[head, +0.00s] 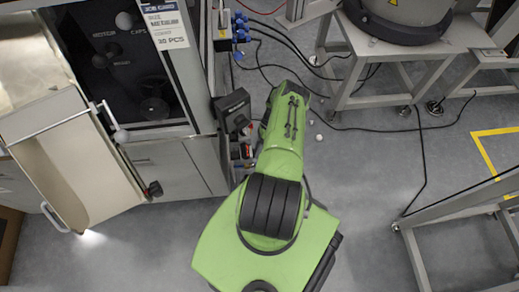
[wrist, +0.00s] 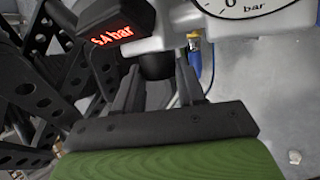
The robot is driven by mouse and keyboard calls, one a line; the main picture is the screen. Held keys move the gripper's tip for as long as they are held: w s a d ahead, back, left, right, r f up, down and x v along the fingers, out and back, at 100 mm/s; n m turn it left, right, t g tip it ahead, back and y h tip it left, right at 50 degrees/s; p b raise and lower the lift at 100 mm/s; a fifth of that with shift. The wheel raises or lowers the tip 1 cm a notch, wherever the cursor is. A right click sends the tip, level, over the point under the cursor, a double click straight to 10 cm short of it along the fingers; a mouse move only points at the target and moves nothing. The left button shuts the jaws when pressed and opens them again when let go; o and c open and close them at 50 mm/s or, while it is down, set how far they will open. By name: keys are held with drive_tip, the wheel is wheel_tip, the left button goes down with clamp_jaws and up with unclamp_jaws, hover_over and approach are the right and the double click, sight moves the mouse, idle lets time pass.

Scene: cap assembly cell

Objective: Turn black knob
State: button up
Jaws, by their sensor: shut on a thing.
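The black knob (wrist: 157,65) sits under a pale grey housing (wrist: 160,32) in the wrist view. My gripper (wrist: 157,76) has one dark finger on each side of the knob and is shut on it. The fingers hide part of the knob's sides and lower end. In the head view my green arm reaches toward the side of the cabinet, and my gripper and the knob cannot be made out there.
A red "5.4 bar" display (wrist: 118,36) and a round gauge (wrist: 240,6) are close to the fingers. A blue connector (wrist: 194,60) is at their right. The cabinet (head: 165,165) stands left, a metal stand (head: 372,50) right, with cables on the floor.

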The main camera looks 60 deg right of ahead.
drive_tip(key=shift+y, duration=0.3)
idle(0.4)
drive_tip(key=o, duration=1.1)
drive_tip(key=shift+c, duration=0.2)
drive_tip(key=shift+d, duration=0.15)
drive_tip(key=v, duration=1.1)
drive_tip(key=shift+w+d+r, duration=0.2)
drive_tip(key=shift+w+r, duration=0.05)
drive_tip(key=shift+r, duration=0.1)
